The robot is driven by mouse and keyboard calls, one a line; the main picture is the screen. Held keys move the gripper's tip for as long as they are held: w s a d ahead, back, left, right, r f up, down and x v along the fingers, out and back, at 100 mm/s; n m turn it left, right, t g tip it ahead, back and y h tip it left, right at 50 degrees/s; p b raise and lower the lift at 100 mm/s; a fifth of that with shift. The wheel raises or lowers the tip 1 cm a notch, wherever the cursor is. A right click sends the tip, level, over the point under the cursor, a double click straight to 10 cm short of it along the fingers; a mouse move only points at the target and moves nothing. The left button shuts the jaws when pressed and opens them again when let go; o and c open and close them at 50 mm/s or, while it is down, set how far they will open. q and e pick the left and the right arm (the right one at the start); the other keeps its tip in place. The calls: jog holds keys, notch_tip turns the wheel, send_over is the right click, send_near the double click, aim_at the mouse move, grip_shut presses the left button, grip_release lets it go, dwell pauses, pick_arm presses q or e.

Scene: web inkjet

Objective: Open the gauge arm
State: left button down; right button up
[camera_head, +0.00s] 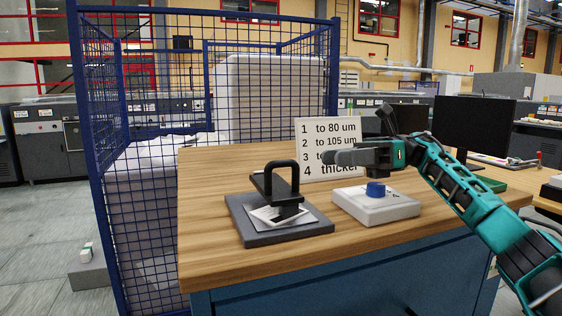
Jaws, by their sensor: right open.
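The gauge stands on the wooden bench; its dark base (241,226) carries a light grey plate with a white square piece (268,216) on it. The black gauge arm (264,188) lies over the plate, with an upright loop handle (284,166) at its right end. My right gripper (335,158) reaches in from the right, level with the handle's top and a little to its right. It is open and touches nothing that I can see. It covers part of the sign behind it. My left gripper is not in view.
A white box with a blue knob (376,189) sits right of the gauge, below my right gripper. A white sign with thickness ranges (312,128) stands behind. A blue wire cage (110,200) borders the bench's left side. The wooden bench top (215,170) is clear behind the gauge.

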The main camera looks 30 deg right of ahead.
aim_at(285, 164)
jog(key=p+x, duration=0.1)
jog(key=x, duration=1)
jog(key=shift+a, duration=0.1)
jog(key=shift+c, duration=0.2)
grip_shut()
